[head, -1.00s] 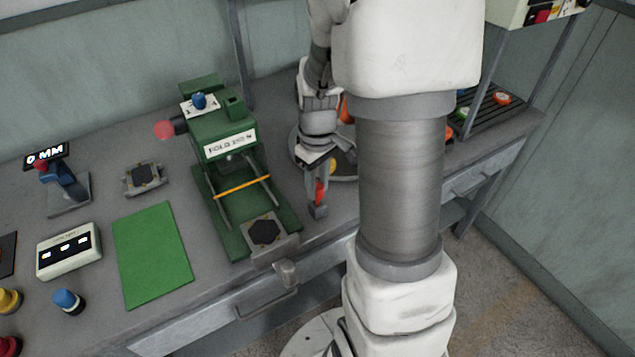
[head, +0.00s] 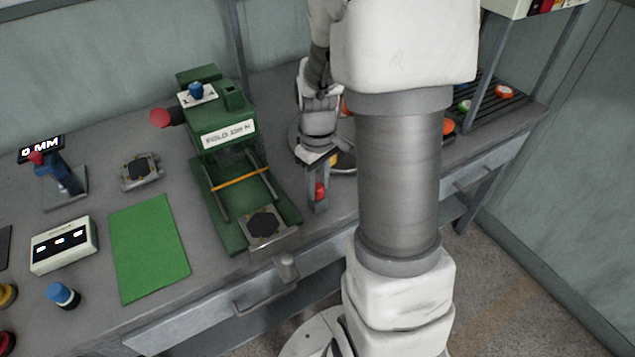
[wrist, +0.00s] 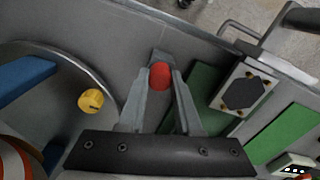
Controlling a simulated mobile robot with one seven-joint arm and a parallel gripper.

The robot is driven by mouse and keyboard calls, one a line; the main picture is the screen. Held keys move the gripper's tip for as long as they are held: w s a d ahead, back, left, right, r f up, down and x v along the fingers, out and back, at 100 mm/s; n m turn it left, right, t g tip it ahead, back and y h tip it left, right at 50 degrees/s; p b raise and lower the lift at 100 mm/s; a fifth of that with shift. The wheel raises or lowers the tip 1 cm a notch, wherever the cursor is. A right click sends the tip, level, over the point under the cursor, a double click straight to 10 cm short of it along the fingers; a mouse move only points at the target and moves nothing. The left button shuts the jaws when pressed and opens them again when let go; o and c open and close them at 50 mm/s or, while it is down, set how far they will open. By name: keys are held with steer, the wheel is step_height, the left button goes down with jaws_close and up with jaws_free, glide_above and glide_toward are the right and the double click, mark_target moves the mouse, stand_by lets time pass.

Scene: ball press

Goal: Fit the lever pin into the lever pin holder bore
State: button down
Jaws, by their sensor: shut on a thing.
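My gripper (head: 318,206) is shut on a small red round-ended piece (head: 319,190), which I take to be the lever pin. The fingers hide much of it. In the wrist view the red piece (wrist: 160,76) sits between the two grey fingers near their tips (wrist: 159,62). The gripper points down over the bench front, just right of the green press (head: 228,130). The press has a red ball (head: 160,118) on its left side and a blue knob (head: 196,91) on top. I cannot make out which part is the pin holder, and its bore is not visible.
A round turntable (wrist: 65,60) with a yellow piece (wrist: 91,101) lies beside my gripper. A metal plate with a dark pad (head: 263,226) stands at the press front. A green mat (head: 149,250) and a white control box (head: 63,245) are left. My arm hides the bench right of centre.

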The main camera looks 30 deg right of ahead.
steer(key=shift+f, duration=0.15)
steer(key=c, duration=0.5)
jaws_free()
step_height(320, 180, up, 17)
steer(key=p, duration=0.3)
steer(key=shift+r+p, duration=0.2)
steer(key=shift+p, duration=0.15)
steer(key=s+a+r+m+t+p, duration=0.1)
steer(key=s+a+r+t+p, duration=0.1)
steer(key=s+a+r, duration=0.1)
steer(key=s+a+r+m+t+p, duration=0.1)
steer(key=s+a+r, duration=0.3)
steer(key=s+r, duration=0.1)
steer(key=s+a+r+m+t+p, duration=0.1)
steer(key=s+a+r+t+p, duration=0.1)
steer(key=s+a+r, duration=0.1)
steer(key=shift+s+a+r+t+p, duration=0.3)
steer(key=shift+s+r, duration=0.2)
steer(key=shift+s, duration=0.2)
